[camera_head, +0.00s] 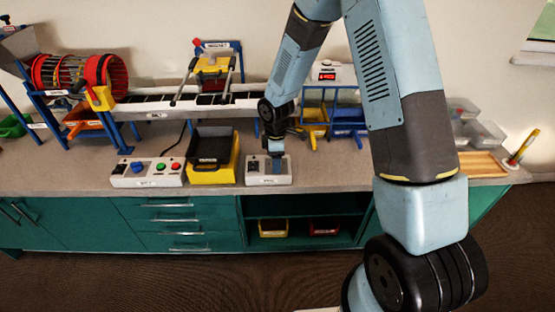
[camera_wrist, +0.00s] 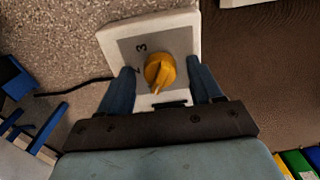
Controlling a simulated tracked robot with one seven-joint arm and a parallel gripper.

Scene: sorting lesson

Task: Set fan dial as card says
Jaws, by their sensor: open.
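The yellow fan dial (camera_wrist: 160,70) sits on a grey plate on a white box (camera_wrist: 180,24) in the wrist view. The dial's pointed end faces down, slightly left, in that picture. A digit 3 shows beside it; other marks are partly hidden or unclear. My gripper (camera_wrist: 160,66) is open, with one finger on each side of the dial and gaps visible. In the head view my gripper (camera_head: 275,155) is over the white box (camera_head: 283,181) on the bench front, hiding the dial. I cannot make out a readable card.
A black-and-yellow bin (camera_head: 211,176) stands left of the box, and a button panel (camera_head: 146,182) with a blue knob lies farther left. A conveyor (camera_head: 160,101) runs behind. Yellow and blue bins (camera_head: 347,127) stand behind right. A cable (camera_wrist: 75,88) runs from the box.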

